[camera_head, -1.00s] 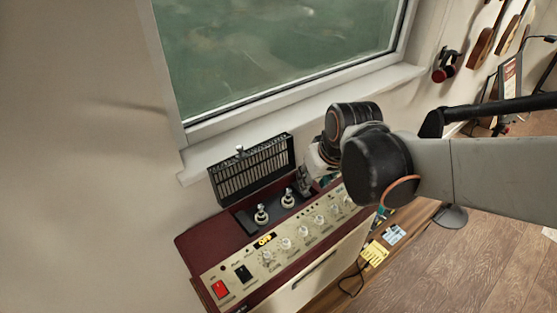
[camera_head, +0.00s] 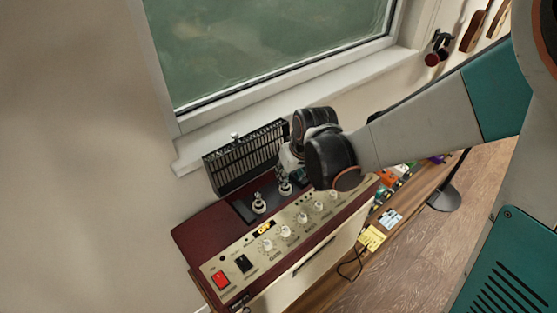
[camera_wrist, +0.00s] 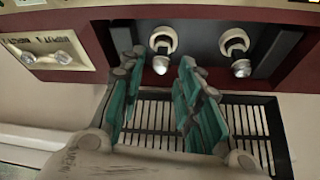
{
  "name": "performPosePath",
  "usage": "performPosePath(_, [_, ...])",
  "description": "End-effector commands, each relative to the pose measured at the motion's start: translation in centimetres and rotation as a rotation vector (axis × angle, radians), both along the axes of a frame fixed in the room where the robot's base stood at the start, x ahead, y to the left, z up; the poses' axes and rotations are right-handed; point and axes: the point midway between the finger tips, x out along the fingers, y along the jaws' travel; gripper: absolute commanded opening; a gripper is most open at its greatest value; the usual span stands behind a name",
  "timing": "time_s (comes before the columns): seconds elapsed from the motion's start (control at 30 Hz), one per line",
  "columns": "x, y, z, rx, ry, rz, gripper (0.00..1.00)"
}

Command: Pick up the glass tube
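Two small glass tubes with pale round bases stand in the dark recess on top of the amplifier (camera_head: 205,225). The left tube (camera_head: 259,205) and the right tube (camera_head: 285,188) both show in the head view. In the wrist view one tube (camera_wrist: 161,60) appears between my fingertips, and the other tube (camera_wrist: 240,62) lies to their right. My gripper (camera_wrist: 160,72) is open, with teal finger pads apart and nothing held. In the head view it is beside the right tube, mostly behind my wrist. Whether a finger touches the tube cannot be told.
A black slotted grille (camera_head: 246,156) stands upright behind the tubes, close to my gripper. A row of knobs (camera_head: 300,217) and a red switch (camera_head: 221,279) are on the front panel. The window sill (camera_head: 280,125) is behind. Yellow notes (camera_head: 372,237) lie at the right.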

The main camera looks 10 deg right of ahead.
Motion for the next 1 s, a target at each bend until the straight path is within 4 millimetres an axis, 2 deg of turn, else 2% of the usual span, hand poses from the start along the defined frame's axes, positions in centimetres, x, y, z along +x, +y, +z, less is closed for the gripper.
performPosePath(0.13, [0.4, 0.2, -0.9, 0.000, 0.000, 0.000, 0.32])
performPosePath(0.43, [1.9, 0.8, -4.5, 0.000, 0.000, -0.001, 0.32])
performPosePath(0.77, [2.0, 0.9, -4.8, 0.000, 0.000, -0.001, 0.32])
performPosePath(0.87, [2.0, 0.9, -4.8, 0.000, 0.000, 0.000, 0.09])
performPosePath(1.0, [2.0, 0.9, -4.8, 0.000, 0.000, 0.000, 0.07])
